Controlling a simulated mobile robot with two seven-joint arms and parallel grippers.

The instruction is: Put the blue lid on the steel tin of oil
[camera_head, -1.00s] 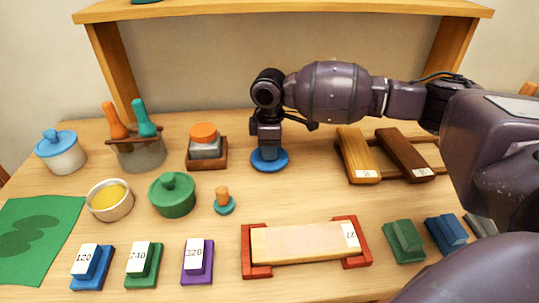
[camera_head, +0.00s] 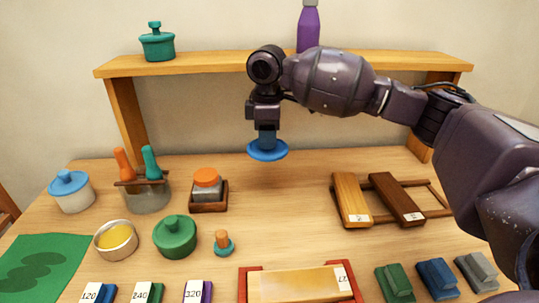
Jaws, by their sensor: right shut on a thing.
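The blue lid (camera_head: 267,152) is a flat disc with a knob on top. My right gripper (camera_head: 266,132) is shut on its knob and holds it level, raised above the back of the table. The open steel tin of oil (camera_head: 116,240) stands on the table at the left, round, with yellow oil showing inside. It is in front of and left of the held lid, well apart from it. My left gripper is not in view.
A white pot with another blue lid (camera_head: 71,191), a jar with two handled tools (camera_head: 147,192), an orange-capped jar (camera_head: 207,188) and a green lidded pot (camera_head: 175,236) stand around the tin. A shelf (camera_head: 230,64) spans the back. The table below the lid is clear.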

